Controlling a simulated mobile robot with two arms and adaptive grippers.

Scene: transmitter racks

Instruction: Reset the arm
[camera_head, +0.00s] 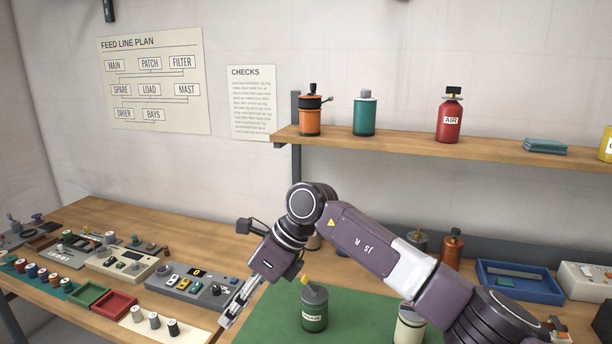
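My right arm (370,240) comes in from the lower right, bends at a raised elbow-like joint and points down to the left. My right gripper (236,306) hangs over the workbench, at the left edge of the green mat (270,318). Its fingers show from the side and nearly overlap, so I cannot tell whether they are open or shut. I see no object between them. A dark green bottle with a yellow top (314,308) stands on the mat to the right of the gripper, apart from it. My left gripper is not in view.
Left of the gripper are a grey control box (190,286), a red tray (115,304) and several spools. A blue tray (520,283) lies at right. A wall shelf (400,148) holds a red air bottle (449,118) and other containers.

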